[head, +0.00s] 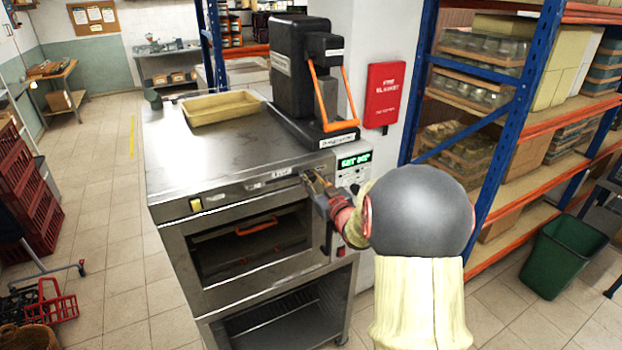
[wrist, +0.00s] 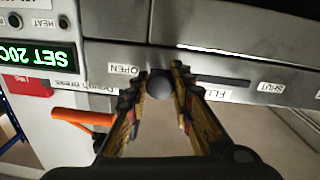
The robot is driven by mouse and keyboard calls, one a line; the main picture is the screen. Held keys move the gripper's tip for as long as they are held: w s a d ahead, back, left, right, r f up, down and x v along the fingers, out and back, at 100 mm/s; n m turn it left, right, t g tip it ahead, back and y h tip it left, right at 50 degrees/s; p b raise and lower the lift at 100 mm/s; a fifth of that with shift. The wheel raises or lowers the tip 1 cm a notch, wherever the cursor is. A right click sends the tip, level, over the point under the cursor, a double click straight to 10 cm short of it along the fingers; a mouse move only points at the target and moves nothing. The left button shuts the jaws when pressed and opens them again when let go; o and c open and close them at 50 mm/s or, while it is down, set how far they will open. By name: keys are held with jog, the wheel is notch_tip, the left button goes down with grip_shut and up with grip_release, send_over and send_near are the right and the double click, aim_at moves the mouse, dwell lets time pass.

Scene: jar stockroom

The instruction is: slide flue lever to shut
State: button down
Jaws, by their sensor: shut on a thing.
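The flue lever is a dark round knob (wrist: 159,86) on the steel front of the oven (head: 190,165). It sits near the OPEN label (wrist: 124,69), at one end of a dark slot (wrist: 225,81) that runs right towards the SHUT label (wrist: 270,87) in the wrist view. My gripper (head: 316,182) is at the oven's upper front edge, beside the green display. In the wrist view its two fingers (wrist: 158,76) are closed on either side of the knob. In the head view my gripper hides the knob.
A green display (head: 354,160) is right of my gripper. A beige tray (head: 222,107) and a black machine with an orange handle (head: 323,95) stand on the oven top. A blue and orange rack (head: 485,165) stands to the right.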

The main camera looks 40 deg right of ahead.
aim_at(269, 182)
jog(key=w+a+b, duration=0.1)
jog(key=a+b, duration=0.1)
jog(key=a, duration=0.2)
jog(key=w+a+b, duration=0.1)
jog(key=a+b, duration=0.1)
jog(key=a, duration=0.2)
jog(key=w+a+b, duration=0.1)
jog(key=a+b, duration=0.2)
jog(key=a, duration=0.1)
jog(key=c, duration=2)
grip_release()
jog(key=shift+c, duration=0.2)
jog(key=o, duration=0.4)
jog(key=shift+a, duration=0.2)
jog(key=shift+o, duration=0.5)
jog(key=shift+d, duration=0.1)
jog(key=shift+s, duration=0.15)
